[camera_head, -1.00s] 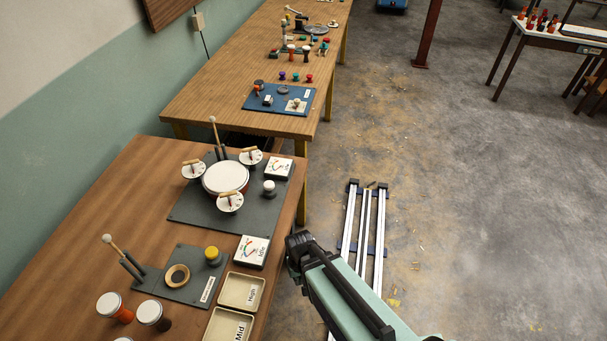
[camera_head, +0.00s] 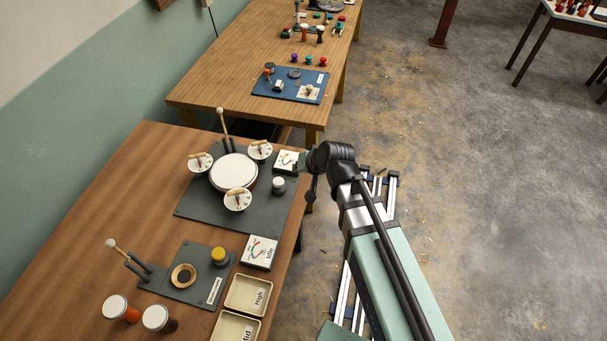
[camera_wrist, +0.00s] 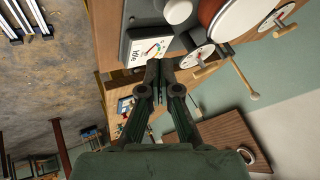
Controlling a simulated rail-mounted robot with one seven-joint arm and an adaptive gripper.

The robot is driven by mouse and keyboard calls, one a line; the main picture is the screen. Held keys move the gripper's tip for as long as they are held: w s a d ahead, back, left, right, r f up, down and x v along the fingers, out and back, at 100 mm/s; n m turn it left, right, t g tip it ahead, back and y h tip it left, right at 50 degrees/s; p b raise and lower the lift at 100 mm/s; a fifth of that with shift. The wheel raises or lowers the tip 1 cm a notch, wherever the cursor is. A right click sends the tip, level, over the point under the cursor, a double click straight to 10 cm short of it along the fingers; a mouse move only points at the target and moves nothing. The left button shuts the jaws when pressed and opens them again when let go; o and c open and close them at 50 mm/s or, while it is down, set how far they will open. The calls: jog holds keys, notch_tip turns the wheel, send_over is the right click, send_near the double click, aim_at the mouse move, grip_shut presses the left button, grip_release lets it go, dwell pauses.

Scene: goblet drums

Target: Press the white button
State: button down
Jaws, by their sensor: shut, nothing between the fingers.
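The white button (camera_head: 278,185) is a round white cap on a dark base. It stands on the dark plate (camera_head: 200,212), to the right of the large white-topped drum (camera_head: 233,172). In the wrist view a white round cap (camera_wrist: 178,10), apparently this button, shows near the top edge beside the drum (camera_wrist: 240,22). My gripper (camera_head: 306,165) is beside the right edge of the plate, close to the upper gauge box (camera_head: 286,159) and apart from the button. In the wrist view my gripper's fingers (camera_wrist: 158,68) are shut and empty, pointing toward the gauge box (camera_wrist: 146,48).
Three small dials, one of them (camera_head: 237,200), surround the drum. A yellow button (camera_head: 219,256), a lower gauge box (camera_head: 259,252) and trays (camera_head: 247,294) are nearer on the brown table (camera_head: 125,205). Another table (camera_head: 215,85) stands behind. Open floor lies to the right.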

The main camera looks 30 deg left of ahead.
notch_tip(320, 180, up, 5)
jog(key=n+g+y, duration=0.1)
jog(key=y, duration=0.1)
send_over(280, 182)
notch_tip(280, 182, down, 8)
jog(key=b, duration=0.4)
jog(key=shift+r+b, duration=0.15)
jog(key=shift+b, duration=0.2)
jog(key=shift+f+b, duration=0.35)
jog(key=shift+f, duration=0.2)
dwell(0.8)
jog(key=shift+f+b, duration=0.4)
jog(key=shift+b, duration=0.05)
